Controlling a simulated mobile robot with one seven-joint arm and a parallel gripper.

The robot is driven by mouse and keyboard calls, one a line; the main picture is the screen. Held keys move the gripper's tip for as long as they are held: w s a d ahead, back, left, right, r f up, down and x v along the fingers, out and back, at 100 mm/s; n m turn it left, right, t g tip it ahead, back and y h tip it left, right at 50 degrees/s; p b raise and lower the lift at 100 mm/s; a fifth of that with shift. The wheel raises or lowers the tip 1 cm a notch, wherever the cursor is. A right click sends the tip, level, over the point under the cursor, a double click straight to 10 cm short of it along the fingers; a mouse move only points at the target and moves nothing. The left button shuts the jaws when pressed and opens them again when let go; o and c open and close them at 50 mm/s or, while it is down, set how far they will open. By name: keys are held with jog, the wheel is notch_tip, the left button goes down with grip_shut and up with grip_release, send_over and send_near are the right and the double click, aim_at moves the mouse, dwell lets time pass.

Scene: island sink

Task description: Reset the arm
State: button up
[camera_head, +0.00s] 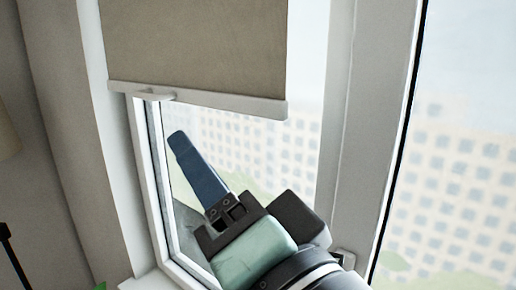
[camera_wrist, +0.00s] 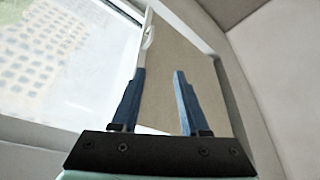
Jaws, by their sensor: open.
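My gripper (camera_wrist: 158,90) is open in the wrist view, with its two blue fingers apart and nothing between them. In the head view my gripper (camera_head: 178,140) is at the lower middle, in front of the window and pointing up and left. One blue finger shows there, below the blind; the other finger is hidden. The pale green and black wrist housing shows below it. My gripper appears empty.
A beige roller blind (camera_head: 195,45) hangs above, with a white bottom bar (camera_head: 215,101) and a small handle (camera_head: 155,95). A window frame (camera_head: 352,120) stands right of my arm. A beige curtain (camera_head: 65,120) is at the left.

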jog(key=s+d+r+n+t+h+b, duration=0.2)
jog(key=d+r+n+t+h+b, duration=0.3)
jog(key=t+h, duration=0.5)
notch_tip(320, 180, up, 2)
jog(key=shift+r+h, duration=0.1)
jog(key=shift+h, duration=0.5)
jog(key=shift+s, duration=0.15)
jog(key=shift+d, duration=0.1)
